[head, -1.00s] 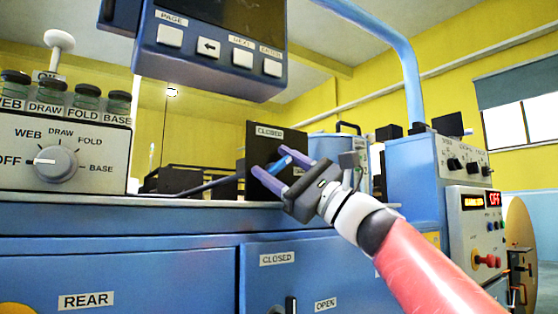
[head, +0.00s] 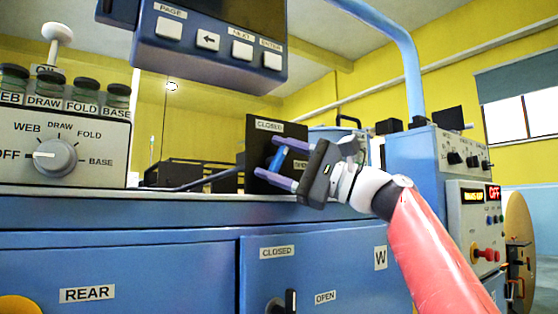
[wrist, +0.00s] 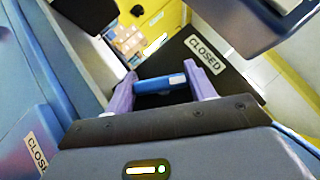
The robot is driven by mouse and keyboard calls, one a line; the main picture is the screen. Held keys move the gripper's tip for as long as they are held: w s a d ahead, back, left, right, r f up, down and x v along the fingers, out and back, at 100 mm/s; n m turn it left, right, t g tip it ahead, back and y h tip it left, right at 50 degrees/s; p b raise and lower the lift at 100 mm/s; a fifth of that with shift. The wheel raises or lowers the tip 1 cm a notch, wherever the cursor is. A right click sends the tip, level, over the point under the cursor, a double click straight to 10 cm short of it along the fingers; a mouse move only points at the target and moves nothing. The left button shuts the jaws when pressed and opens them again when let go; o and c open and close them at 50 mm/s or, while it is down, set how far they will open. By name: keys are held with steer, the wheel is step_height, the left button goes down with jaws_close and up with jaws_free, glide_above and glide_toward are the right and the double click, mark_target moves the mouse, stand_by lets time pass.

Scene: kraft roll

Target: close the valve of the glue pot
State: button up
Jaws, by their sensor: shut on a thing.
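The valve's blue handle (head: 277,158) stands in front of a black plate (head: 264,128) marked CLOSED at its top; a second label at its right is partly hidden by my gripper. The handle is tilted, leaning right at its top. My gripper (head: 267,160) reaches in from the right, its purple fingers shut on the handle. In the wrist view the handle (wrist: 162,84) spans between the two fingers (wrist: 160,88), with the CLOSED plate (wrist: 232,78) behind. A light blue vessel (head: 322,137), likely the glue pot, is mostly hidden behind the plate and gripper.
A grey panel with a dial (head: 56,157) and several dark-capped jars (head: 82,92) stands at left. A button console (head: 208,45) hangs above. A lower blue cabinet has its own black knob (head: 290,301) between CLOSED and OPEN labels. A control box (head: 466,151) stands right.

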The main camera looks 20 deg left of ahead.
stand_by(0.4)
steer(key=o, duration=1)
steer(key=b+v, duration=0.3)
steer(key=v, duration=0.4)
steer(key=shift+d+f, duration=0.1)
steer(key=shift+d, duration=0.3)
steer(key=shift+c, duration=0.6)
